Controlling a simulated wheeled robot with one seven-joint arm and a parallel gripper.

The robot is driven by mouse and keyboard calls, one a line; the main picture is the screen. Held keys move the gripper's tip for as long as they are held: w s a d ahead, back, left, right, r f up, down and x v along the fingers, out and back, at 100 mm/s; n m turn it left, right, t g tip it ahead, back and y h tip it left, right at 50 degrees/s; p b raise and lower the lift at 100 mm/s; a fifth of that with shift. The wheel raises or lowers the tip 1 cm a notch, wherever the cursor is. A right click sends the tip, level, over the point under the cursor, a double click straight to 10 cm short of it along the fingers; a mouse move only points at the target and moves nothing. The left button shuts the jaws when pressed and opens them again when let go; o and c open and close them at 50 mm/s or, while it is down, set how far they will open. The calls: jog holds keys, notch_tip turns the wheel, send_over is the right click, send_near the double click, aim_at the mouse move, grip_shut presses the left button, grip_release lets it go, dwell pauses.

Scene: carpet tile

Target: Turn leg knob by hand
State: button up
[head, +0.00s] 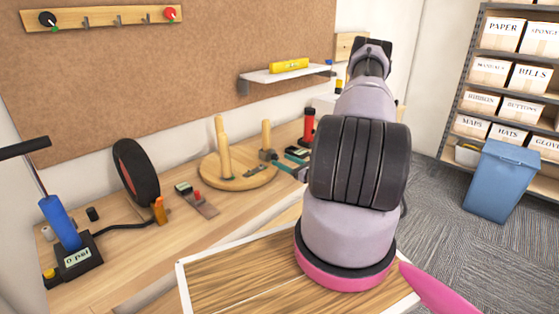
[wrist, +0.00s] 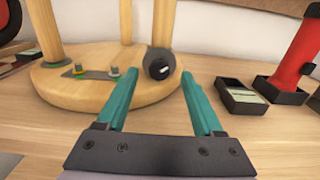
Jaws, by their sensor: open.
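A round wooden stool seat (head: 240,180) lies upside down on the bench with its legs pointing up. In the wrist view the seat (wrist: 75,92) carries several legs, and a dark round knob (wrist: 159,64) sits at the foot of the right leg (wrist: 162,22). My gripper (wrist: 157,73) has teal fingers, open and empty, pointing at the knob. The knob appears between the fingertips and slightly beyond them; I cannot tell whether either finger touches it. In the head view my gripper (head: 283,164) is at the seat's right side, partly hidden by my arm.
A small metal plate with bolts (wrist: 85,73) lies on the seat. A dark tray (wrist: 248,97) and a red cylinder tool (wrist: 297,55) stand to the right. A wheel (head: 136,171) and a blue pump (head: 61,221) are further left. Bare bench (wrist: 268,135) lies at front right.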

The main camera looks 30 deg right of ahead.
aim_at(274, 157)
jog(key=shift+x, duration=1.3)
grip_shut()
jog(key=shift+m, duration=0.3)
jog(key=shift+m, duration=2.8)
grip_release()
